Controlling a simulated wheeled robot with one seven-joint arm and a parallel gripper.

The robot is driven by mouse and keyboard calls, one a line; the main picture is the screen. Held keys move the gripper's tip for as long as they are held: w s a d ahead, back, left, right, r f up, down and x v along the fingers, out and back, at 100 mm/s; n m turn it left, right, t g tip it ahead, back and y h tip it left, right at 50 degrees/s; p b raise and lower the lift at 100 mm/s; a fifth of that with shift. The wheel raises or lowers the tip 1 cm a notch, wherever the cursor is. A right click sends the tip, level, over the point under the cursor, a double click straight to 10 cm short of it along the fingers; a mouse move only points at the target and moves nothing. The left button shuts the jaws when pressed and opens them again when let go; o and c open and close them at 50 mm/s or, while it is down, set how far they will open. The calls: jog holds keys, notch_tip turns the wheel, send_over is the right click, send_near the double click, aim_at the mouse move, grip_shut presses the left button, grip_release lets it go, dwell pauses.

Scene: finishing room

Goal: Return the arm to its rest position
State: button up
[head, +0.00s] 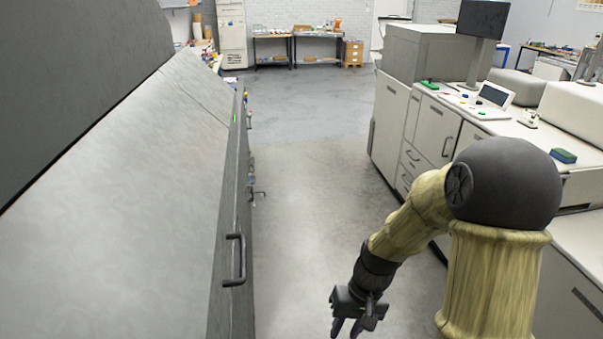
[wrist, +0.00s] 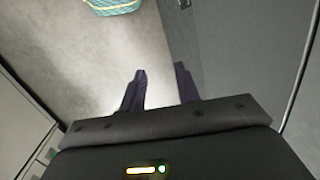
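My gripper (head: 346,329) hangs low over the floor, at the bottom middle-right of the head view, with its fingers pointing down. My arm bends at a dark rounded joint and reaches down to the left. In the wrist view the two dark fingers of my gripper (wrist: 160,86) stand apart, with bare floor showing between them. Nothing is held between them. The fingertips run partly out of the head view at the bottom.
A long grey machine (head: 120,230) with a black handle (head: 235,260) lines the left. White cabinets (head: 432,125) with equipment line the right. The grey floor (head: 310,190) between is clear. A teal patterned object (wrist: 113,5) lies on the floor in the wrist view.

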jog(key=s+d+r+m+t+h, duration=0.1)
jog(key=s+d+r+t+h, duration=0.2)
jog(key=d+r+t, duration=0.1)
notch_tip(320, 180, up, 3)
jog(key=shift+d+f+t, duration=0.1)
jog(key=shift+d+t, duration=0.2)
jog(key=shift+d, duration=0.5)
jog(key=shift+s+d, duration=0.1)
jog(key=shift+d, duration=0.05)
